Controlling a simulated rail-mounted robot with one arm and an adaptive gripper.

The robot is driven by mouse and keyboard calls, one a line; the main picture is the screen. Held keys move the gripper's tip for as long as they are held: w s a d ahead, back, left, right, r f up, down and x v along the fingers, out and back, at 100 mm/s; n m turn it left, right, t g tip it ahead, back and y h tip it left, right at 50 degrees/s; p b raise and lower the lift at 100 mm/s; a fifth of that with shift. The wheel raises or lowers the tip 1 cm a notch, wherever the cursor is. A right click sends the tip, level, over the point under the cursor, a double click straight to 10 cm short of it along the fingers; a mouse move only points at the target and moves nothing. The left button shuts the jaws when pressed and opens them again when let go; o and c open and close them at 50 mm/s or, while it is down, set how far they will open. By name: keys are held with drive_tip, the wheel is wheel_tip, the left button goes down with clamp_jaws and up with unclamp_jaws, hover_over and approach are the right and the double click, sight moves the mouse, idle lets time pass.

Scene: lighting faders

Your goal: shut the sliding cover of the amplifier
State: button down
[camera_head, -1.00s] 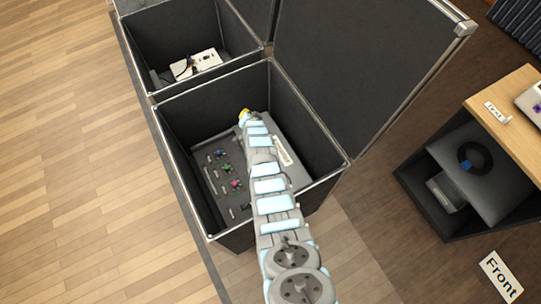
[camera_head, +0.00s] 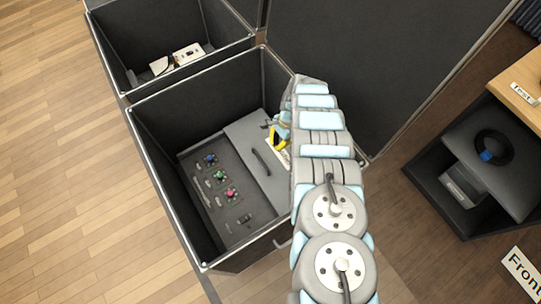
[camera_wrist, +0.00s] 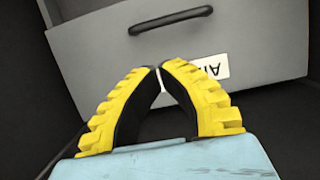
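The amplifier (camera_head: 215,187) sits inside a black case, its panel of coloured knobs and sliders exposed on the left. Its flat grey sliding cover (camera_head: 243,129) lies to the right of that panel, with a long black handle (camera_head: 262,162). In the wrist view, the cover (camera_wrist: 85,55) and its handle (camera_wrist: 172,19) lie beyond the fingertips. A white label (camera_wrist: 208,69) on the cover is partly hidden by a finger. My gripper (camera_wrist: 160,70) has its yellow fingertips together with nothing between them. In the head view my gripper (camera_head: 275,135) is just right of the handle, apart from it.
The case walls (camera_head: 165,180) rise around the amplifier. An open black lid (camera_head: 370,75) stands on the right. Another case compartment (camera_head: 115,45) behind holds a white device (camera_head: 177,59). A wooden-topped shelf (camera_head: 520,85) stands at far right.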

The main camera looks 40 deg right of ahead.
drive_tip(key=b, duration=0.5)
approach(270, 164)
drive_tip(key=shift+a+x, duration=0.2)
drive_tip(key=shift+x, duration=0.7)
drive_tip(key=shift+a+x, duration=0.2)
drive_tip(key=shift+x, duration=0.7)
drive_tip(key=shift+a+x, duration=0.2)
drive_tip(key=shift+x, duration=0.7)
drive_tip(key=shift+r, duration=0.25)
